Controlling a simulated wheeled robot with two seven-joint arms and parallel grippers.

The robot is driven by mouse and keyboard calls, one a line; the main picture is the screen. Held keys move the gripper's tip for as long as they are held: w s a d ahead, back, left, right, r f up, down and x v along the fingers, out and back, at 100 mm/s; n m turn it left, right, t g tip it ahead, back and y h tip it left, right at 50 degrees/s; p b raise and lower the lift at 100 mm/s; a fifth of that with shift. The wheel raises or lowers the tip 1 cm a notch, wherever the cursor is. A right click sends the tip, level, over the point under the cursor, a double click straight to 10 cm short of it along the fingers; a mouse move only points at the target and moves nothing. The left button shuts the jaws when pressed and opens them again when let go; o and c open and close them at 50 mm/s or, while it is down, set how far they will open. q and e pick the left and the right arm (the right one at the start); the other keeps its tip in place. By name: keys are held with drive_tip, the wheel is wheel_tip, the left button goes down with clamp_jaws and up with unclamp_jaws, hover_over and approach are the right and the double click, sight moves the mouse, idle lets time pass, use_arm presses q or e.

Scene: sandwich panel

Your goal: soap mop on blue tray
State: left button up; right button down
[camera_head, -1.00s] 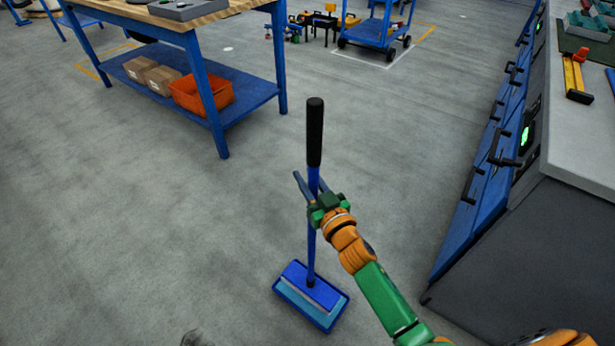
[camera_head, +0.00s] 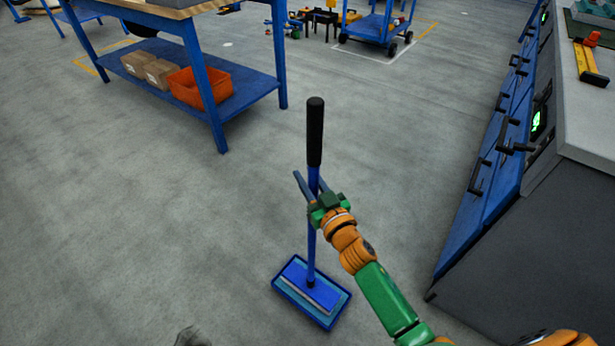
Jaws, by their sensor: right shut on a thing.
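The mop has a black grip and a blue pole (camera_head: 312,240), standing nearly upright. My right gripper (camera_head: 312,195) is shut on the pole just below the black grip. The flat blue mop head (camera_head: 308,280) is at the foot of the pole. It is over the blue tray (camera_head: 345,306) on the floor, inside its rim as seen from above. Light blue shows in the tray around the head. I cannot tell whether the head touches the tray bottom. My left gripper is not in view.
A blue-legged workbench (camera_head: 208,95) stands at upper left, with an orange bin (camera_head: 199,88) and cardboard boxes on its lower shelf. A blue cart (camera_head: 380,30) is at the back. A cabinet with handles (camera_head: 505,160) lines the right side. The floor at left is clear.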

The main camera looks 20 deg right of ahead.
drive_tip(key=shift+f+b, duration=0.55)
drive_tip(key=shift+f, duration=0.05)
idle(1.2)
wheel_tip(320, 180, up, 9)
drive_tip(key=p, duration=0.9)
drive_tip(key=shift+d, duration=0.1)
idle(0.6)
